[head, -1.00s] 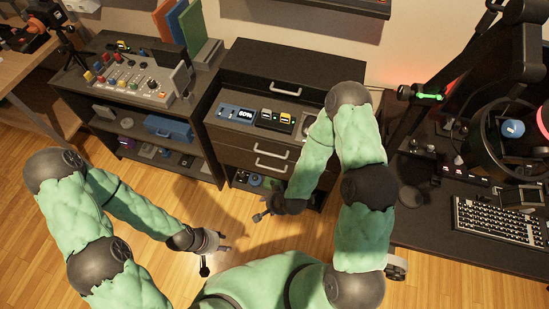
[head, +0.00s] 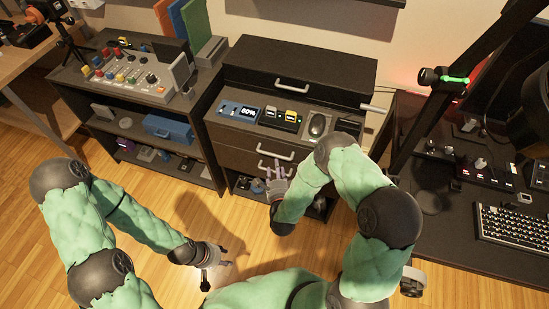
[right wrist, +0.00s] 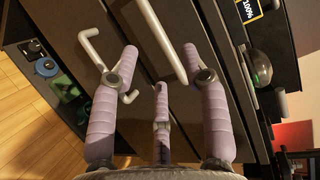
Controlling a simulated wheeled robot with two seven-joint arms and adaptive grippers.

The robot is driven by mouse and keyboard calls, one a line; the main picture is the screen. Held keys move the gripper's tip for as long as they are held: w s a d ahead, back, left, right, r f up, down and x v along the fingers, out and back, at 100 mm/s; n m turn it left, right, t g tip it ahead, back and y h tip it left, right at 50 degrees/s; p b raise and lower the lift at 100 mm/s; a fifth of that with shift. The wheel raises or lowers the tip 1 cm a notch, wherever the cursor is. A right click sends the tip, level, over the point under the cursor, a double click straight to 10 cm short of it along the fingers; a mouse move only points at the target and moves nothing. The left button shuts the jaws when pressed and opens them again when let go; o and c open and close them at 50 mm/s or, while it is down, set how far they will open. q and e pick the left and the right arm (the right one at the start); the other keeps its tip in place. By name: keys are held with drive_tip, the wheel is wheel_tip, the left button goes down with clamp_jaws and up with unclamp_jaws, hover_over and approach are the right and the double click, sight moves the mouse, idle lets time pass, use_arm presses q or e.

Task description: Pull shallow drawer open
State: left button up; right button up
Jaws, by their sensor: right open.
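A dark cabinet (head: 235,137) stands in the centre of the head view. Two drawers below its shelf have pale bar handles, the upper handle (head: 275,152) and the lower handle (head: 262,169). I cannot tell which drawer is the shallow one; both look closed. My right gripper (head: 277,175) is at the lower handle. In the right wrist view its fingers (right wrist: 160,75) are spread, with the upper handle (right wrist: 162,38) between them and the lower handle (right wrist: 88,38) by the left finger. Contact is unclear. My left gripper (head: 225,256) hangs low over the floor, away from the cabinet.
The shelf holds a display device (head: 240,111), small boxes and a mouse (head: 317,125). A top drawer (head: 292,84) sits above. A shelf unit with a control panel (head: 130,72) stands left; a desk with a keyboard (head: 510,225) stands right. Floor is clear in front.

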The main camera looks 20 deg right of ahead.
drive_tip(key=b+x, duration=0.2)
drive_tip(key=x, duration=0.5)
drive_tip(key=shift+w+f, duration=0.1)
drive_tip(key=shift+w, duration=0.2)
clamp_jaws()
